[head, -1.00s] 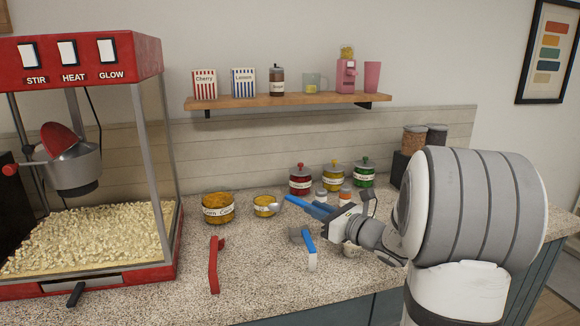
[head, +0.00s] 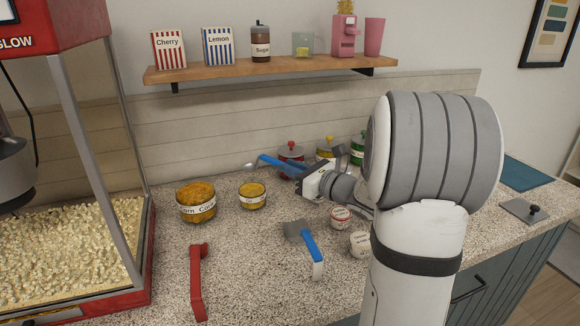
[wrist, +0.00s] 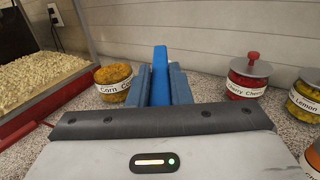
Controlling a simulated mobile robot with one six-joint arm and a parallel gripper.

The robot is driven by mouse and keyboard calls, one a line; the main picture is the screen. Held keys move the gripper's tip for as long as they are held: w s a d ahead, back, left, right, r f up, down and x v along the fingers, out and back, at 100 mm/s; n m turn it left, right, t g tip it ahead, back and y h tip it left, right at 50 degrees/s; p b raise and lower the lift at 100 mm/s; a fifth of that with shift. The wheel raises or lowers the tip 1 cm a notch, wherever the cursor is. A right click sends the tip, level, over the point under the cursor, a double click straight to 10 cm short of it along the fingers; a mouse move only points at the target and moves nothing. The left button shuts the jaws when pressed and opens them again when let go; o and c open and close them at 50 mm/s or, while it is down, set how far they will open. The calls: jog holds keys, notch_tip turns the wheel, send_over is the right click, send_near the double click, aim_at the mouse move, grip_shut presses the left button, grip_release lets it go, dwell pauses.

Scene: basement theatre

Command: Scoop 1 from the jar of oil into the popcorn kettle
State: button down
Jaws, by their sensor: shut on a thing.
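My gripper (head: 283,168) is shut on the blue handle (head: 268,158) of a small scoop. The handle also shows upright between the blue fingers in the wrist view (wrist: 160,75). The scoop's small grey bowl (head: 250,166) is held above the counter, behind and above a small open jar of yellow contents (head: 252,203), apparently the oil jar; its label is too small to read. Whether the bowl holds anything cannot be told. The popcorn kettle (head: 14,168) hangs in the popcorn machine at the left edge, partly cut off. The scoop bowl is hidden in the wrist view.
An open corn jar (head: 197,214) stands left of the small jar. A red-handled tool (head: 197,280) and a blue-handled scoop (head: 312,248) lie in front. Lidded jars, including cherry (wrist: 247,80), stand behind my gripper. A shelf (head: 260,67) hangs above. The machine's glass side (head: 90,110) borders the counter.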

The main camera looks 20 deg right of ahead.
jog(key=shift+f, duration=0.3)
jog(key=shift+f+b, duration=2.9)
jog(key=shift+f, duration=1.1)
jog(key=shift+w+a+r+p, duration=0.15)
jog(key=shift+r+p, duration=0.05)
jog(key=shift+p, duration=0.1)
jog(key=shift+s+r+p, duration=0.2)
jog(key=shift+r+p, duration=2.65)
jog(key=shift+r, duration=1.45)
